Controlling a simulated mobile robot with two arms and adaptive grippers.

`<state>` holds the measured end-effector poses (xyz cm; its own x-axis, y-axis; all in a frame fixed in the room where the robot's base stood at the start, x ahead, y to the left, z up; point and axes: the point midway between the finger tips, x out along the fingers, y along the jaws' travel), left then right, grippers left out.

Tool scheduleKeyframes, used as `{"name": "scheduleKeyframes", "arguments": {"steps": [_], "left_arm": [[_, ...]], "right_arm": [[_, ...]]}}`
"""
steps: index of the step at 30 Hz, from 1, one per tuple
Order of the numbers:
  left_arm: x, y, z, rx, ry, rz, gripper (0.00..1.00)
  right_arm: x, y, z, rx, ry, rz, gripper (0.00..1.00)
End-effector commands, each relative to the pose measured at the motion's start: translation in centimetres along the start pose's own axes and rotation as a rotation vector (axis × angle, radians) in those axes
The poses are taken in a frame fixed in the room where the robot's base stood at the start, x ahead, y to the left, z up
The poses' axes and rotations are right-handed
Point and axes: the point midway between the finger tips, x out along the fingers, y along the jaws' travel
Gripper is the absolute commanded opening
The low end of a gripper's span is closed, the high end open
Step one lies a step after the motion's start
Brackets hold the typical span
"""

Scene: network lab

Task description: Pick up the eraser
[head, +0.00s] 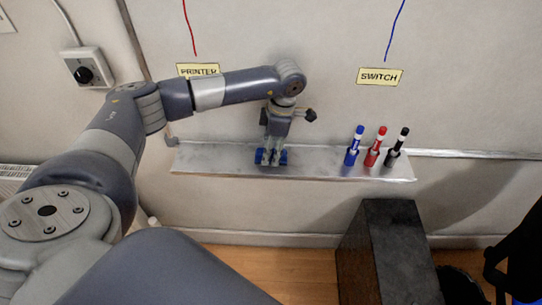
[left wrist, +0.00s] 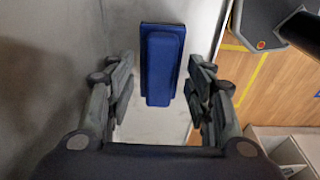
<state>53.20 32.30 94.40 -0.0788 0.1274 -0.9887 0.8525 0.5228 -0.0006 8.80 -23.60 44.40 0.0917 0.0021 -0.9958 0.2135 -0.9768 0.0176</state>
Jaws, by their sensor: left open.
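The blue eraser (left wrist: 161,66) lies on the metal ledge (left wrist: 207,30) and shows between my left gripper's fingers in the left wrist view. In the head view the eraser (head: 260,157) is partly hidden behind my left gripper (head: 271,160), which points down at the left part of the ledge. In the left wrist view my left gripper (left wrist: 158,95) is open, with one finger on each side of the eraser's near end. I cannot tell whether the fingers touch it. My right gripper is not in view.
Blue (head: 353,146), red (head: 376,147) and black (head: 397,148) markers stand upright on the ledge's right part. The middle of the ledge is clear. PRINTER (head: 198,70) and SWITCH (head: 379,77) labels are on the wall. A dark box (head: 385,235) stands below the ledge.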

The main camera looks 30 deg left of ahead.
Motion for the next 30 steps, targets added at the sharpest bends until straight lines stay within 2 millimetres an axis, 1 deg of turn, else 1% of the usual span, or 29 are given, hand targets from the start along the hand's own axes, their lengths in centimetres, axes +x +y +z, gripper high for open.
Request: {"name": "scheduleKeyframes", "arguments": {"steps": [10,11,12,14,15,25,30], "left_arm": [[0.07,0.01,0.01,0.000,0.000,0.000,0.48],[0.07,0.01,0.01,0.000,0.000,0.000,0.42],[0.07,0.01,0.00,0.000,0.000,0.000,0.32],[0.08,0.01,0.00,0.000,0.000,0.000,0.19],[0.08,0.01,0.00,0.000,0.000,0.000,0.14],[0.00,0.01,-0.02,0.000,0.000,0.000,0.14],[-0.64,0.01,-0.11,0.000,0.000,0.000,0.14]], "right_arm": [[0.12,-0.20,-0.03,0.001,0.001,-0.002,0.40],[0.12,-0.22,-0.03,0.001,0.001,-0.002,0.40],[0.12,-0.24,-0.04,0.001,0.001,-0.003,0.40],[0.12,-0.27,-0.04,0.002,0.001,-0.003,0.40],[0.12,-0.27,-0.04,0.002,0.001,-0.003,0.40],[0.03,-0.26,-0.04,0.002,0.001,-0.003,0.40],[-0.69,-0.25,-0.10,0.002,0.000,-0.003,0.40]]}}
